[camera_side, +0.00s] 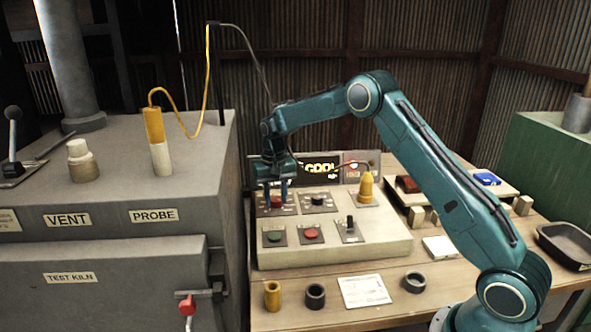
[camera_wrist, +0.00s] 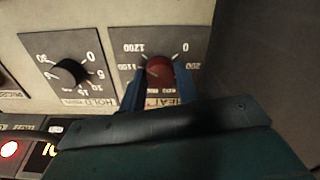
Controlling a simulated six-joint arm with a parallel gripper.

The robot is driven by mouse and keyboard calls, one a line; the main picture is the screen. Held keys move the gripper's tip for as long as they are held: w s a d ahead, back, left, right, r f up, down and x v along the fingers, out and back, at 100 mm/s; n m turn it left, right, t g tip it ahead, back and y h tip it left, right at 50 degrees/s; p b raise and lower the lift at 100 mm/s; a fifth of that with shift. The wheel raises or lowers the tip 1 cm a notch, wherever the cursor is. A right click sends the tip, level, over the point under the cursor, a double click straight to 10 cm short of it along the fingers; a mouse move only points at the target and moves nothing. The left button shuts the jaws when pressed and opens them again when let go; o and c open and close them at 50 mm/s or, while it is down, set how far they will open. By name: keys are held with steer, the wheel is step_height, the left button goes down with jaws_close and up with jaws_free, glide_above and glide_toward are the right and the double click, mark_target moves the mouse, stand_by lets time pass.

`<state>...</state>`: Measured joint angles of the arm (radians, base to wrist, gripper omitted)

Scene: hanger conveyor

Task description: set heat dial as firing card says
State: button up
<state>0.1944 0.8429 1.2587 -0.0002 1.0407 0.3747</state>
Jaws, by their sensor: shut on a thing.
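The red heat dial (camera_wrist: 158,70) sits on a dark plate on the control panel, with a scale whose readable marks include 0, 200 and 1200. My gripper (camera_wrist: 160,86) is shut on it, with one blue finger on each side. I cannot tell which mark the dial points to.
The black hold dial (camera_wrist: 70,72) is beside the heat dial. The panel (camera_side: 385,245) also carries a green button (camera_side: 274,237), a red button (camera_side: 311,234), a black switch (camera_side: 349,224) and a yellow plug (camera_side: 366,187). The grey kiln (camera_side: 120,190) stands close on the left.

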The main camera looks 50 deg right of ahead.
mark_target(276, 199)
steer(key=n, duration=0.5)
steer(key=shift+n, duration=0.4)
steer(key=shift+r, duration=0.1)
steer(key=o, duration=1)
step_height(276, 199, up, 14)
steer(key=shift+f, duration=0.1)
stand_by(0.4)
